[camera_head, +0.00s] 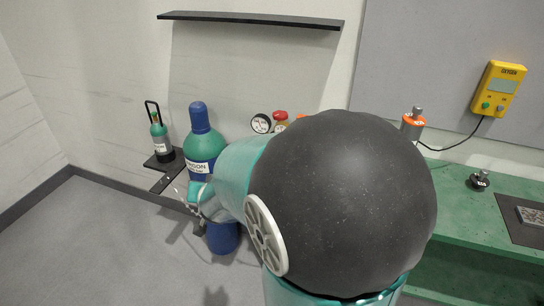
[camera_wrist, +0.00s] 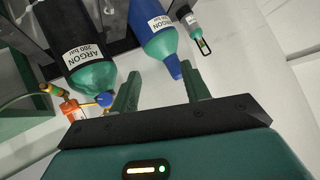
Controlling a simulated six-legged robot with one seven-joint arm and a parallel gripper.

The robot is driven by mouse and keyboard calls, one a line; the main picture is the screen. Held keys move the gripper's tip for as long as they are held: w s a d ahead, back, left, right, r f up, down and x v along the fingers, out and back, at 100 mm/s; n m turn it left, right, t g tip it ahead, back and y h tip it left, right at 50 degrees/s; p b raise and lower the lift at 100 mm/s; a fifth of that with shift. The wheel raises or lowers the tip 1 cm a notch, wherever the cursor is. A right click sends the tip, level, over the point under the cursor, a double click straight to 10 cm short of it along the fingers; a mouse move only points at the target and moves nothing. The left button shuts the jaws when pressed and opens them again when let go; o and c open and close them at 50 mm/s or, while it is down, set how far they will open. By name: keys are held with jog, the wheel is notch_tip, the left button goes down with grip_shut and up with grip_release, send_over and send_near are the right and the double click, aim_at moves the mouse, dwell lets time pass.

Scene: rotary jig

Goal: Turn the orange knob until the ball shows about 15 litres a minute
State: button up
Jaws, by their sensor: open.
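An orange part (camera_wrist: 70,110) with brass-coloured and blue fittings shows at the lower left of the wrist view, by the green neck of a black argon cylinder (camera_wrist: 75,45). I cannot tell whether it is the knob. In the head view, a small orange part (camera_head: 300,117) peeks out above my arm, beside a round gauge (camera_head: 260,123) and a red cap (camera_head: 281,115). The flow tube, its ball and any reading cannot be made out. My gripper (camera_wrist: 162,86) is open and empty, right of the orange part and apart from it.
A blue-capped argon cylinder (camera_head: 201,150) and a small green cylinder (camera_head: 158,138) stand left of my arm. A yellow oxygen meter (camera_head: 499,88) hangs over the green bench (camera_head: 452,200). A grey-topped orange piece (camera_head: 412,122) shows behind my arm. A dark shelf (camera_head: 250,19) is above.

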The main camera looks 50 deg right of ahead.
jog(key=s+d+f+m+g+h, duration=0.25)
jog(key=s+d+f+h, duration=0.3)
jog(key=d, duration=0.45)
jog(key=s+d+f+m+g+h, duration=0.1)
jog(key=s+d+f+m+h, duration=0.35)
jog(key=d+h, duration=0.4)
jog(key=w+d, duration=0.1)
jog(key=d, duration=0.3)
jog(key=w+d+y, duration=0.1)
jog(key=w+d, duration=0.1)
jog(key=d, duration=0.3)
jog(key=w+d+r+n+y, duration=0.1)
jog(key=w+d, duration=0.1)
jog(key=d, duration=0.2)
jog(key=shift+d, duration=0.4)
jog(key=c, duration=1)
